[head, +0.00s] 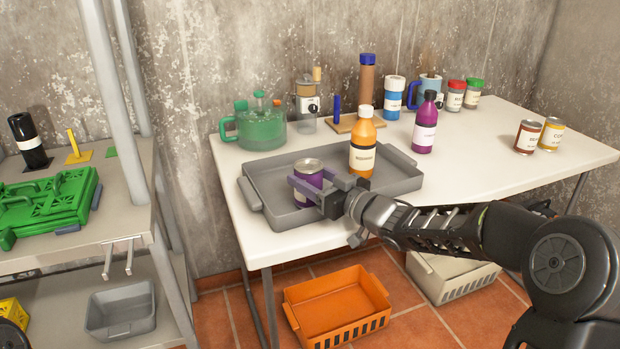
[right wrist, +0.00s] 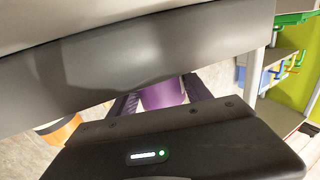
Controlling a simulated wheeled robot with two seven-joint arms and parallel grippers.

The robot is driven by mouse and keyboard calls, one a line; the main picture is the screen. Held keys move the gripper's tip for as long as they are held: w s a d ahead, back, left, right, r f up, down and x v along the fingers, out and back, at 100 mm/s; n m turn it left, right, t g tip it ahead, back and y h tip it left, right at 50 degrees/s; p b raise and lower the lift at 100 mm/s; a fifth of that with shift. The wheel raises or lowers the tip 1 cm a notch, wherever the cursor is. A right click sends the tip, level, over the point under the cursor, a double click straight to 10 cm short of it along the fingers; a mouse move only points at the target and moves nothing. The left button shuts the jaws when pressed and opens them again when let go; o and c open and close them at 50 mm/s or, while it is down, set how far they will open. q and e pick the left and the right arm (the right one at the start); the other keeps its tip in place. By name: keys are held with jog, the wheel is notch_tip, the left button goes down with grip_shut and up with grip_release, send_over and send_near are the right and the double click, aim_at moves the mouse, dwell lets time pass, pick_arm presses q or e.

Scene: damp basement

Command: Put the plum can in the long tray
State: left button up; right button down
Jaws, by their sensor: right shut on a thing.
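The plum can (head: 309,174), purple with a pale label and a silver lid, is upright over the left part of the long grey tray (head: 400,184) on the white table. My right gripper (head: 306,188) is shut on the can from the front right. Fingers and wrist hide part of the can's lower body, so I cannot tell if its base touches the tray floor. In the right wrist view the purple can (right wrist: 162,93) shows between the two fingers. My left gripper is not in view.
An orange bottle (head: 362,145) stands at the tray, right of the can. A purple bottle (head: 425,125) is behind the tray's right end, and a green jug (head: 262,127) behind its left. Two cans (head: 527,137) stand far right. An orange crate (head: 335,305) is on the floor.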

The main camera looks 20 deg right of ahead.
jog(key=shift+c, duration=2.3)
grip_release()
jog(key=shift+f, duration=0.15)
jog(key=shift+r, duration=0.2)
jog(key=shift+s+d, duration=0.1)
jog(key=shift+s, duration=0.1)
jog(key=p+v, duration=0.1)
jog(key=v, duration=1)
jog(key=shift+s+d+p, duration=0.15)
jog(key=shift+s+p, duration=0.15)
jog(key=shift+p, duration=0.1)
